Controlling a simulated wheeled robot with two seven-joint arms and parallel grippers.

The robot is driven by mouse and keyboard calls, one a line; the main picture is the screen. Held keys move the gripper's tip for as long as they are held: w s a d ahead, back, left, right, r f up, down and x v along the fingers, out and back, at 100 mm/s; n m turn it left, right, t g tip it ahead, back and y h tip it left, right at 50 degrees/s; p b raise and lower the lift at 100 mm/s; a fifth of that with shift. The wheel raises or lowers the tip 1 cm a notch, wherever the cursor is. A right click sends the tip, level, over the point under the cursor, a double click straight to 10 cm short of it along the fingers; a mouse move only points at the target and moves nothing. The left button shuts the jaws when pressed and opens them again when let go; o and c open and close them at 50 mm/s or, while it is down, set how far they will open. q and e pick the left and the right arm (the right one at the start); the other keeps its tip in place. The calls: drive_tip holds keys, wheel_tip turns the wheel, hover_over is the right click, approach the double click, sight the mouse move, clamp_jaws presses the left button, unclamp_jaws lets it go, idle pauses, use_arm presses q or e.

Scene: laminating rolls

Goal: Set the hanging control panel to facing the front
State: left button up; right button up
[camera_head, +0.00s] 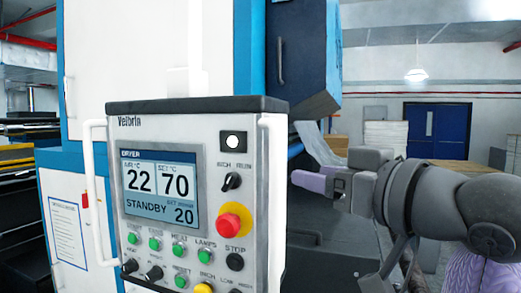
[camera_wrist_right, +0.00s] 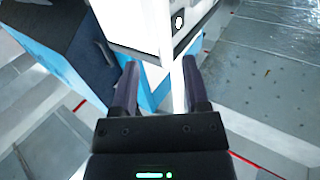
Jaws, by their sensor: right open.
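The hanging control panel (camera_head: 205,135) fills the middle of the head view. Its screen, red stop button and green buttons show to the head camera at a slight angle. It has a white bar handle on the left (camera_head: 97,190) and one on the right (camera_head: 271,200). My right gripper (camera_head: 301,168) is open just right of the right handle, its fingers pointing at it. In the right wrist view, the white handle (camera_wrist_right: 178,88) shows between the open fingers (camera_wrist_right: 160,75), nearer the right finger. Whether it touches a finger I cannot tell. My left gripper is out of view.
A tall white and blue machine (camera_head: 130,60) stands behind the panel, with a dark blue door (camera_head: 305,60) at its right. A blue double door (camera_head: 437,130) is in the far wall. Dark shelving (camera_head: 20,200) stands at the left edge.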

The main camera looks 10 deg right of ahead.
sight(280, 167)
drive_tip(key=shift+w+a+r+p, duration=0.25)
drive_tip(key=shift+w+a+p, duration=0.35)
drive_tip(key=shift+w+a, duration=0.3)
drive_tip(key=p+x, duration=0.1)
drive_tip(key=x, duration=0.4)
drive_tip(key=shift+w+d+f, duration=0.15)
drive_tip(key=shift+w, duration=0.4)
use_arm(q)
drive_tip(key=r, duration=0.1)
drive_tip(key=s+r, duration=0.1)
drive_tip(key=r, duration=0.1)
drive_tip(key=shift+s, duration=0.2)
use_arm(e)
drive_tip(key=shift+s, duration=0.1)
drive_tip(key=shift+f, duration=0.1)
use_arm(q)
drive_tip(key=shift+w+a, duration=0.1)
use_arm(e)
clamp_jaws()
